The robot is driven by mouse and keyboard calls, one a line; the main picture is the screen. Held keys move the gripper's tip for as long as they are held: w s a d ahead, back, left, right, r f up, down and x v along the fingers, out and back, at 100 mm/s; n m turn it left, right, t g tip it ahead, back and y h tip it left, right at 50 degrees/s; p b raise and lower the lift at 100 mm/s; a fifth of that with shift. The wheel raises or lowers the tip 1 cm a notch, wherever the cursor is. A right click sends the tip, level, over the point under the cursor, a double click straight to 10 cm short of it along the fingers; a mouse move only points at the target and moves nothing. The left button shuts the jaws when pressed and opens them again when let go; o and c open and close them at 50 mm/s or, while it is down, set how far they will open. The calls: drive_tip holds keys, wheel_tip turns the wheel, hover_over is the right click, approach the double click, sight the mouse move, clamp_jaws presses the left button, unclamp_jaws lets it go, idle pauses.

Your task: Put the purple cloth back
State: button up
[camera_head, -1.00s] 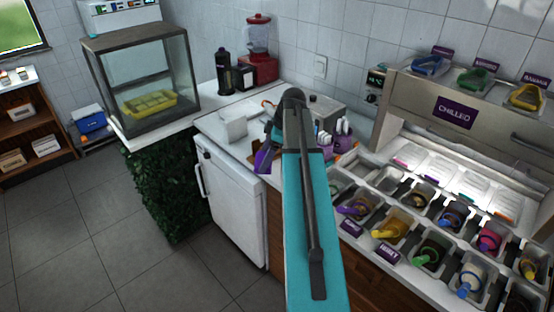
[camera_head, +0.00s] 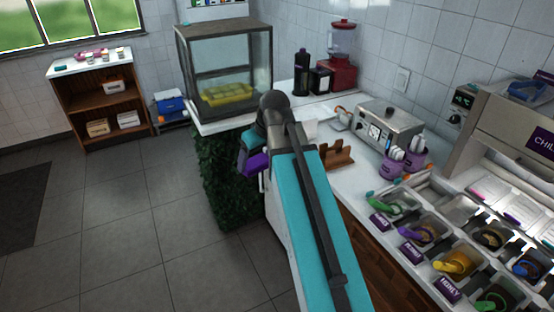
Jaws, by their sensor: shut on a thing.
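The purple cloth (camera_head: 257,164) shows as a small dark purple patch at the end of my teal arm, left of centre. My gripper (camera_head: 250,150) is shut on it and holds it in front of the white cabinet and leafy panel, above the floor. The fingertips are small and partly hidden behind my arm's wrist, so the cloth's full shape does not show.
A glass display case (camera_head: 225,75) with a yellow tray stands behind. A brown wooden holder (camera_head: 336,155), a metal appliance (camera_head: 385,125) and purple cups (camera_head: 391,164) stand on the white counter. A wooden shelf (camera_head: 100,100) stands at the far left. The grey floor between is clear.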

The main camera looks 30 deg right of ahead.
drive_tip(key=s+a+r+m+h+b, duration=0.1)
drive_tip(key=a+r+m, duration=0.1)
drive_tip(key=a, duration=0.8)
drive_tip(key=shift+a+r+m, duration=0.3)
drive_tip(key=shift+m, duration=0.1)
drive_tip(key=shift+s, duration=0.15)
